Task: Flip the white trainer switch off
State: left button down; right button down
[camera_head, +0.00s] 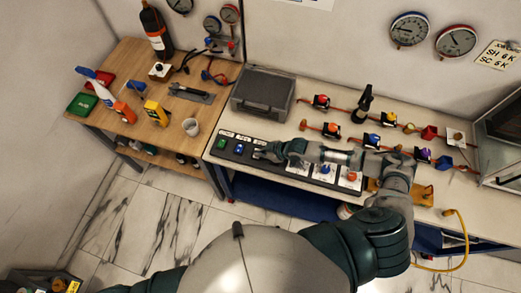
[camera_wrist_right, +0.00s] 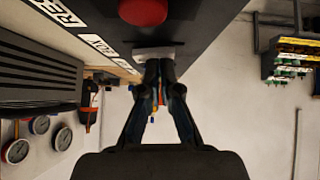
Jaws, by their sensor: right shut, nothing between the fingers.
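The dark switch panel (camera_head: 228,159) runs along the front edge of the bench. Its left end carries a green switch (camera_head: 221,143) and a blue switch (camera_head: 239,148). My right gripper (camera_head: 259,153) reaches in from the right and is over the panel just right of the blue switch, covering what lies under it. In the wrist view my right gripper (camera_wrist_right: 160,66) is shut and empty. A whitish piece (camera_wrist_right: 154,53), possibly the white switch, is right at its fingertips; I cannot tell whether they touch or which way it is set. My left gripper is not in view.
A red round knob (camera_wrist_right: 143,11) is near the fingers. A grey case (camera_head: 263,93) stands behind the panel. Further right are a blue knob (camera_head: 325,169) and a red knob (camera_head: 352,176). A wooden table (camera_head: 135,57) with bottle and tools is at left.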

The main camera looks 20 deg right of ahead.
jog(key=r+p, duration=0.4)
jog(key=shift+a+r, duration=0.15)
jog(key=shift+a, duration=0.15)
jog(key=b+v, duration=0.1)
jog(key=v, duration=0.9)
jog(key=shift+s+b, duration=0.25)
jog(key=shift+b, duration=0.05)
jog(key=shift+f, duration=0.25)
jog(key=b, duration=0.2)
jog(key=w+d+b, duration=0.1)
jog(key=shift+d+r+b, duration=0.15)
jog(key=shift+d+b, duration=0.15)
jog(key=shift+b, duration=0.1)
